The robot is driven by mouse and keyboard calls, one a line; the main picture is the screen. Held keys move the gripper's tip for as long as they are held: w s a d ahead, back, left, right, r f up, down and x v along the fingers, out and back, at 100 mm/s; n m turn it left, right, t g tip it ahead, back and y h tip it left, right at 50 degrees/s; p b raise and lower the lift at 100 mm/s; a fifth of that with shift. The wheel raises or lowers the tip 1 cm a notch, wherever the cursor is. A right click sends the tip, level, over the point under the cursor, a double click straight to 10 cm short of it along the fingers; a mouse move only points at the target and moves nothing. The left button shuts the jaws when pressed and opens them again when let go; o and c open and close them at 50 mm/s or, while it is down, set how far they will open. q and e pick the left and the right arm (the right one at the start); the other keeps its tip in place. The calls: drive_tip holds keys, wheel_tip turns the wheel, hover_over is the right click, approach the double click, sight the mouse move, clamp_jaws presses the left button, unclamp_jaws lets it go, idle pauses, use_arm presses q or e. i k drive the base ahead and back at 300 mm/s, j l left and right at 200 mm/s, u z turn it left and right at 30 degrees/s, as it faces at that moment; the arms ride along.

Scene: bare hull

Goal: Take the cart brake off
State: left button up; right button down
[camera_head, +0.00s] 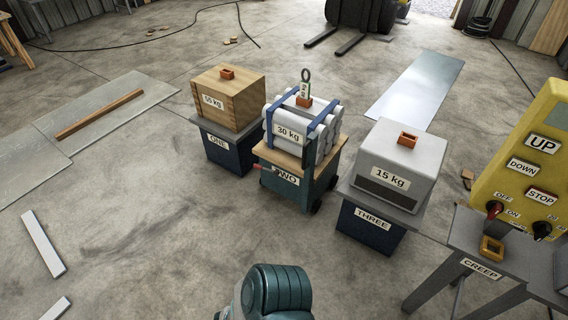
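The cart (287,199) is dark teal, labelled TWO, and stands on black wheels in the middle of the floor. It carries a bundle of grey pipes (323,140) marked 30 kg, held by blue straps on a wooden top. A ring with a tag (305,87) stands upright on the bundle. A small thin reddish piece (262,169) sticks out at the cart's front left edge; I cannot tell whether it is the brake or how it is set. Neither gripper's fingers show. A teal rounded part of mine is at the bottom centre, in front of the cart.
Stand ONE (229,158) with a wooden 50 kg box is left of the cart; stand THREE (366,226) with a grey 15 kg box is right. A yellow control panel (540,127) and a table labelled CREEP (456,240) are at right. Floor before the cart is clear.

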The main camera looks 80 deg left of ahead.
sight(276, 172)
drive_tip(key=u, duration=2.9)
drive_tip(key=i+j+z, duration=0.1)
drive_tip(key=z, duration=0.75)
drive_tip(key=i+j+z, duration=0.25)
drive_tip(key=j, duration=0.2)
drive_tip(key=j+z, duration=0.2)
drive_tip(key=j, duration=0.25)
drive_tip(key=i+j+z, duration=0.25)
drive_tip(key=j, duration=0.25)
drive_tip(key=j+z, duration=0.2)
drive_tip(key=j, duration=1.35)
